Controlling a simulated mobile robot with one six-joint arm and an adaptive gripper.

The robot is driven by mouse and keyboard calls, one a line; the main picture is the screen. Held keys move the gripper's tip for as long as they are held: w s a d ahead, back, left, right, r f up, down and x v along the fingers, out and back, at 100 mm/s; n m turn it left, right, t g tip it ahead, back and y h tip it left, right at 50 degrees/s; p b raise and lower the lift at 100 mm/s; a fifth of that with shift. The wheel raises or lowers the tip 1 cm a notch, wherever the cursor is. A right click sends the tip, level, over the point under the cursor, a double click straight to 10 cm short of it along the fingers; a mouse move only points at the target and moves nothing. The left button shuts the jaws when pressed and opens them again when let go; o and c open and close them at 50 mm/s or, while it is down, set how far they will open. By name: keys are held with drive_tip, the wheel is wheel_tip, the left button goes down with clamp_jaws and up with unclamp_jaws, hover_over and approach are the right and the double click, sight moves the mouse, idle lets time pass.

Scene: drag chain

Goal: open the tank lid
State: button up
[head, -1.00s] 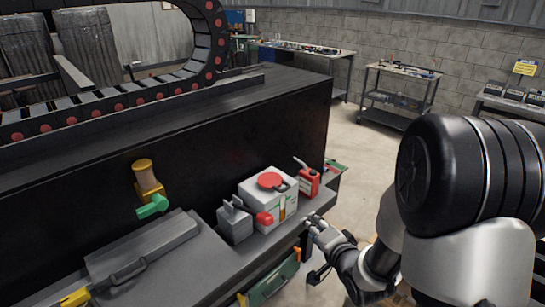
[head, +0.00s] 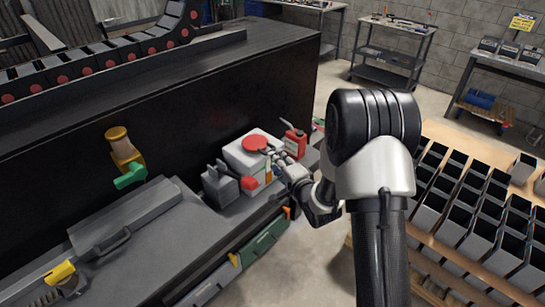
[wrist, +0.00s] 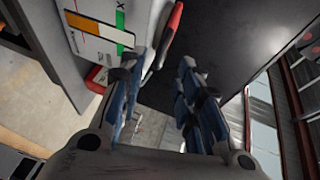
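The white tank (head: 236,156) stands on the low shelf of the black machine. Its round red lid (head: 254,143) lies flat on top and looks shut. The tank's front has an orange level gauge, also seen in the wrist view (wrist: 100,31), and a red part (head: 249,183) low down. My gripper (head: 272,158) is at the tank's right front edge, beside the lid. In the wrist view my gripper (wrist: 163,66) has its fingers spread with nothing visible between them. The red lid (wrist: 172,32) shows edge-on just beyond the left finger; contact is unclear.
A red can (head: 295,142) stands right behind the tank, close to my gripper. A grey box (head: 219,187) stands to the tank's left.

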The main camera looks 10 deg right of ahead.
approach(259, 144)
drive_tip(key=shift+w+d+f+b, duration=0.15)
drive_tip(key=shift+w+d+f, duration=0.25)
drive_tip(key=shift+w, duration=0.3)
drive_tip(key=shift+w+d+f+b, duration=0.15)
drive_tip(key=shift+w+d+f, duration=0.05)
drive_tip(key=shift+w+f, duration=0.4)
drive_tip(key=shift+c, duration=0.3)
clamp_jaws()
